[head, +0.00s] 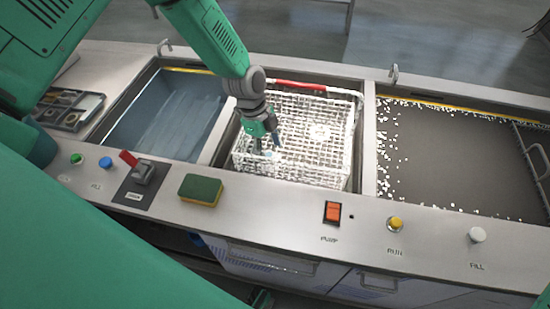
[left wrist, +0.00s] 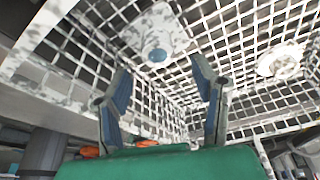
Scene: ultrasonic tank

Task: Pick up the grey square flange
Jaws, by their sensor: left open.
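The grey square flange (left wrist: 150,30) lies on the mesh of the white wire basket (head: 345,150), seen in the left wrist view just beyond my fingertips. It is a pale, mottled square plate with a round bluish centre. In the head view it is mostly hidden by my left gripper (head: 268,143), which reaches down into the basket's left part. In the left wrist view the left gripper (left wrist: 160,80) has its two fingers spread apart with nothing between them. The flange appears clear of both fingers. My right gripper does not show.
A round white part (head: 320,131) lies in the basket, right of my gripper. The basket has a red handle (head: 300,86) at the back. A blue-grey tank (head: 170,110) is left, a dark tank (head: 450,160) right. A sponge (head: 201,189) and switches line the front ledge.

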